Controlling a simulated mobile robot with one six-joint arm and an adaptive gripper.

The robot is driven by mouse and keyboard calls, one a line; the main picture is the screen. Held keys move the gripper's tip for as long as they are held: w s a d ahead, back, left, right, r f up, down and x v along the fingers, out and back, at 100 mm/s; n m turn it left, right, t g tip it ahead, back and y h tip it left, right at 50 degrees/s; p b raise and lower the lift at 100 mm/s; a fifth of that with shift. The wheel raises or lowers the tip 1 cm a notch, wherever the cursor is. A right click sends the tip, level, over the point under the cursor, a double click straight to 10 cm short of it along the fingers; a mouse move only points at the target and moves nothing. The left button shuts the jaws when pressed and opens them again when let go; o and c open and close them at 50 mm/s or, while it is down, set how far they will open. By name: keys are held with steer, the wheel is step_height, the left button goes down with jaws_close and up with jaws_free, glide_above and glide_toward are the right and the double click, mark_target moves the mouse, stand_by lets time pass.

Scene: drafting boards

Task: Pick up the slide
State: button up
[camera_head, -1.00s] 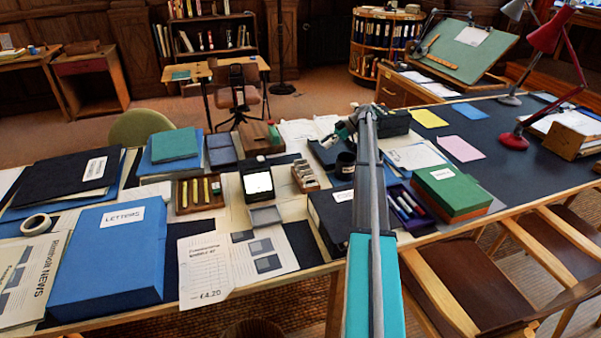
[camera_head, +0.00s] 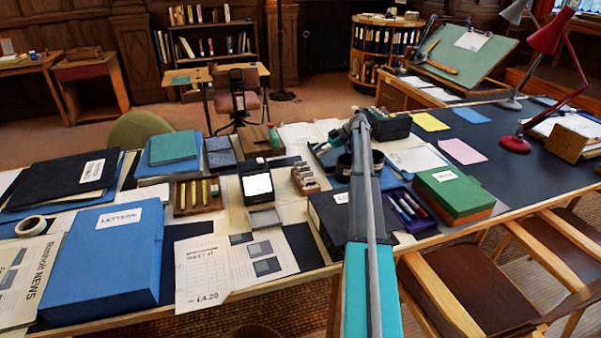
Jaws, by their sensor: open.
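I cannot pick out a single slide for certain; any slide is too small to tell at this distance. A black viewer (camera_head: 256,186) with a bright white screen stands mid-table. A small rack (camera_head: 305,180) of upright pale pieces stands to its right, and a shallow grey tray (camera_head: 264,219) lies in front of it. My arm reaches from the bottom edge over the table. My gripper (camera_head: 333,140) shows only small and partly hidden at the arm's far end, beyond the rack. It appears open, with nothing seen in it.
A blue letters box (camera_head: 105,255) is at the front left. A wooden tray (camera_head: 197,196) of yellow items is left of the viewer. A black box (camera_head: 340,222), a pen tray (camera_head: 410,210) and a green box (camera_head: 453,190) are at right. A red lamp (camera_head: 515,143) stands farther right.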

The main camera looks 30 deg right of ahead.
mark_target(301, 163)
steer(key=shift+b+x, duration=0.55)
steer(key=shift+x, duration=1.1)
steer(key=shift+b+x, duration=1.15)
steer(key=shift+x, duration=1.15)
steer(key=shift+w+a+f, duration=0.1)
steer(key=shift+a+f, duration=0.15)
steer(key=shift+a, duration=0.15)
steer(key=shift+c, duration=0.3)
jaws_close()
